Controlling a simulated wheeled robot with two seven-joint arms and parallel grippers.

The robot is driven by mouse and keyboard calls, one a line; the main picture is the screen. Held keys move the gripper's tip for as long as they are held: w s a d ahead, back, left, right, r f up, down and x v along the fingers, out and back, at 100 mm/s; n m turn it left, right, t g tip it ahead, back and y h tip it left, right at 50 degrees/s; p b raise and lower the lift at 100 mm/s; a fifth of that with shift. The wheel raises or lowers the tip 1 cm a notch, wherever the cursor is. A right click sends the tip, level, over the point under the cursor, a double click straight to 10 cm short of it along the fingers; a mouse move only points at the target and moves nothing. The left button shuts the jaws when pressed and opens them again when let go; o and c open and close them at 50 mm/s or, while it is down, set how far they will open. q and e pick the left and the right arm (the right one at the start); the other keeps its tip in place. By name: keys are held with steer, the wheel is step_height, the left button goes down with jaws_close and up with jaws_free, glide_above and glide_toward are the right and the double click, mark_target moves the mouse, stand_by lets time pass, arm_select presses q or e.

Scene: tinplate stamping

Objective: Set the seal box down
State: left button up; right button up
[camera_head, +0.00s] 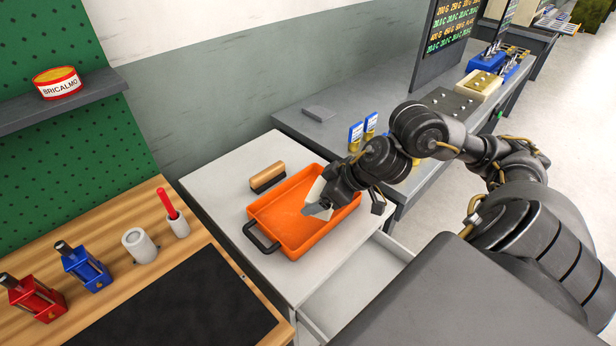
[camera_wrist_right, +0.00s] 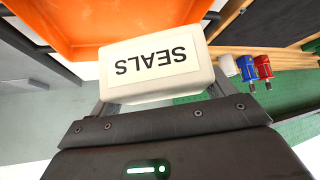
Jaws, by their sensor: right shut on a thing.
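The seal box (camera_wrist_right: 158,62) is a white block with rounded edges, marked "SEALS", which reads upside down in the right wrist view. My right gripper (camera_wrist_right: 160,100) is shut on it, with a finger at each side. In the head view the right gripper (camera_head: 322,207) is over the orange tray (camera_head: 283,245), and only a pale part of the box (camera_head: 315,190) shows beside the fingers. I cannot tell whether the box touches the tray floor. The tray has a dark handle at its near left end. My left gripper is not in view.
The tray stands on a white cabinet (camera_head: 215,180) with an open drawer (camera_head: 355,285). A wooden bench at left holds a black mat (camera_head: 190,305), red bottle (camera_head: 34,298) and blue bottle (camera_head: 86,268).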

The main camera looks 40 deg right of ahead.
steer(key=w+d+f, duration=0.4)
steer(key=w+d+f+b, duration=0.1)
steer(key=w+d+f, duration=0.3)
steer(key=w, duration=0.1)
steer(key=shift+w+d+f, duration=0.15)
steer(key=shift+d+f, duration=0.05)
steer(key=shift+f, duration=0.1)
steer(key=shift+w+d+f, duration=0.35)
steer(key=shift+w+f, duration=0.05)
steer(key=shift+f, duration=1.8)
steer(key=shift+f, duration=0.2)
steer(key=o, duration=0.8)
steer(key=shift+r, duration=0.1)
